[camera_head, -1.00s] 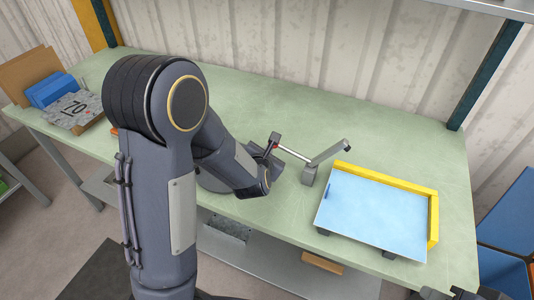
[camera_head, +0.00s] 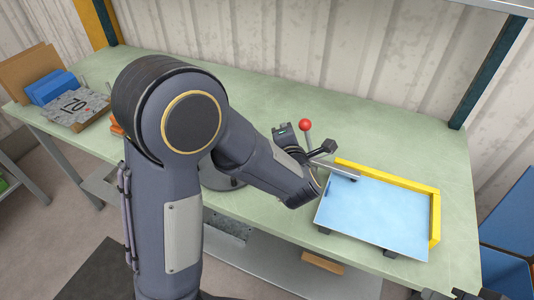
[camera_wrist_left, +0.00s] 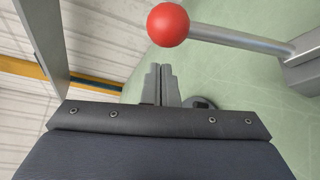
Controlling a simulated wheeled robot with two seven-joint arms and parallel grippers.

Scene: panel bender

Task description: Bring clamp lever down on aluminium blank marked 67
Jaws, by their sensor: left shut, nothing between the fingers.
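The aluminium blank (camera_head: 372,212) is a light blue sheet at the right of the bench; I can read no 67 on it. The clamp lever (camera_head: 305,126) has a red ball knob and stands upright. Its pressing bar (camera_head: 338,170) lies low, with its tip over the blank's back left corner; whether it touches cannot be told. My left gripper (camera_head: 283,130) is beside the lever, shut and empty. In the left wrist view its closed fingers (camera_wrist_left: 160,84) are below the red knob (camera_wrist_left: 167,24), with no grip on it.
A yellow angled stop (camera_head: 432,215) runs along the blank's back and right edges. The green bench top (camera_head: 240,97) is clear toward the wall.

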